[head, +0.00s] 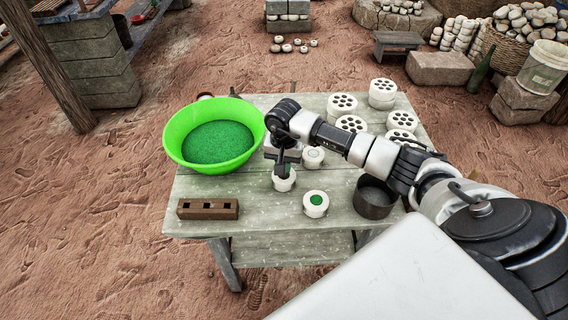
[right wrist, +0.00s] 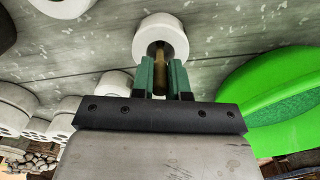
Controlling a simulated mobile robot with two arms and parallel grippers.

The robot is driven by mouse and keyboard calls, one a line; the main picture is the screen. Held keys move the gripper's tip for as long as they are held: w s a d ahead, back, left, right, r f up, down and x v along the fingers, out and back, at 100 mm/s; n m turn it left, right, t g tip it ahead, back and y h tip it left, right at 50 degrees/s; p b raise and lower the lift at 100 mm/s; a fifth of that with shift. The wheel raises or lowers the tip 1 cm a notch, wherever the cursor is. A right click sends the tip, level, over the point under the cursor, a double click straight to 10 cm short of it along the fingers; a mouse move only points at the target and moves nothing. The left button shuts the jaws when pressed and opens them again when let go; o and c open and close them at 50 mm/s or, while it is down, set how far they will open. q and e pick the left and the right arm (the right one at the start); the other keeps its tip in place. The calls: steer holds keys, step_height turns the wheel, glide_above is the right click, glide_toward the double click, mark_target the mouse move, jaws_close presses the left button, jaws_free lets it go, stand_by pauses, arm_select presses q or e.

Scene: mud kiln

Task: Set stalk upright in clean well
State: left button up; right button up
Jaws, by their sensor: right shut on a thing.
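My right gripper (head: 283,166) is over a small white round piece (head: 284,181) near the middle of the table. In the right wrist view its green fingers (right wrist: 166,82) are shut on a brown stalk (right wrist: 159,72). The stalk points at the dark hole of the white piece (right wrist: 160,36); I cannot tell how deep it reaches. A second white piece (head: 316,204), with a green-filled top, stands to the right and nearer. A third (head: 313,157) stands behind, its top pale. My left gripper is not in view.
A green bowl (head: 176,134) of green grains stands at the table's left. A brown block (head: 207,209) with square holes lies at the front left. A dark pot (head: 375,198) and several white holed cylinders (head: 342,103) stand to the right. The grey table's (head: 262,230) front strip is clear.

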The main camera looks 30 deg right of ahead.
steer(key=shift+f+b, duration=0.55)
stand_by(0.6)
steer(key=o, duration=0.8)
steer(key=shift+o, duration=0.7)
steer(key=shift+r+p, duration=1.95)
steer(key=shift+r, duration=1.6)
